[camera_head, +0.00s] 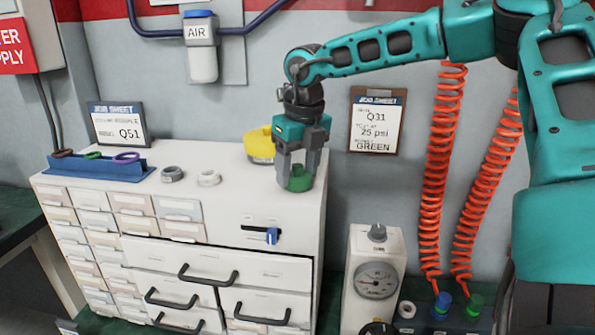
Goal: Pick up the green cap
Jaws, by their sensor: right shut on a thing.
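The green cap (297,184) is a short green cylinder near the right end of the white cabinet's top. My right gripper (297,172) points straight down over it, with its grey fingers on either side, shut on the cap. I cannot tell whether the cap touches the cabinet top or is just above it. My left gripper is not in view.
The white drawer cabinet (265,215) bears a yellow roll (259,148), grey and white tape rolls, and a blue rack (100,170) with rings. A gauge box (376,282) stands right of the cabinet. Orange coiled hoses (440,170) hang further right.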

